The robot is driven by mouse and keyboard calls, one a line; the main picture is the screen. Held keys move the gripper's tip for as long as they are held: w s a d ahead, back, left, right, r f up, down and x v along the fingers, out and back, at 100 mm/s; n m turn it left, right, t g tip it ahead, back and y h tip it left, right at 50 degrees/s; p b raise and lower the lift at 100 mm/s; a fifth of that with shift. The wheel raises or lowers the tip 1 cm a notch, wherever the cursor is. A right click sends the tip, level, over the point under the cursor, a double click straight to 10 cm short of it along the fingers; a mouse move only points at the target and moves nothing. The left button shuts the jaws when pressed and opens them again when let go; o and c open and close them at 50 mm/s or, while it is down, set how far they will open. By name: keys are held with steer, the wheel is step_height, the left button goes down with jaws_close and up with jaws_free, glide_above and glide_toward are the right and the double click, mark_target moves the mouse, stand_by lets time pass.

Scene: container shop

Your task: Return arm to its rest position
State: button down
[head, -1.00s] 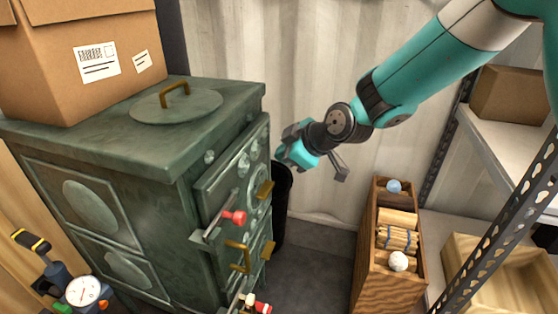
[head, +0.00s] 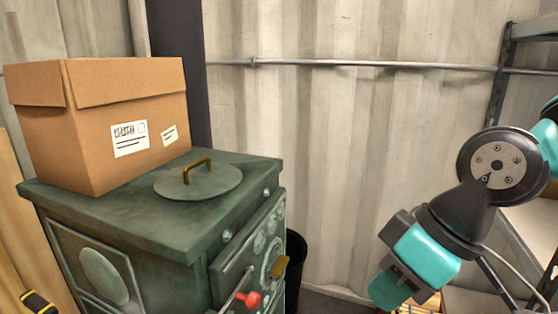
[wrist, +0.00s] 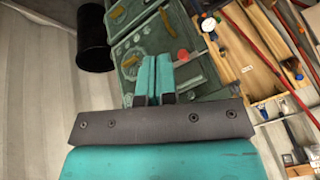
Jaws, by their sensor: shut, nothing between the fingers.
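My gripper shows in the wrist view (wrist: 153,78) with its two teal fingers together and nothing between them. In the head view my teal and black arm is at the right, in front of the pale corrugated wall and clear of the stove. The dark green stove (head: 150,215) stands at the left; its front, with brass handles and a red knob, also shows in the wrist view beyond my fingers. The fingertips are not clearly visible in the head view.
A cardboard box (head: 100,120) and a round lid (head: 198,184) with a brass handle sit on the stove. A black bin (head: 295,262) stands behind it, also in the wrist view (wrist: 92,38). Metal shelving (head: 500,75) is at the right, close to my arm.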

steer(key=s+d+m+g, duration=0.1)
steer(key=s+d+m, duration=0.1)
steer(key=s, duration=0.4)
step_height(320, 180, up, 29)
steer(key=p, duration=2.9)
steer(key=shift+w+r+h, duration=0.15)
steer(key=shift+h, duration=0.25)
steer(key=shift+a, duration=0.1)
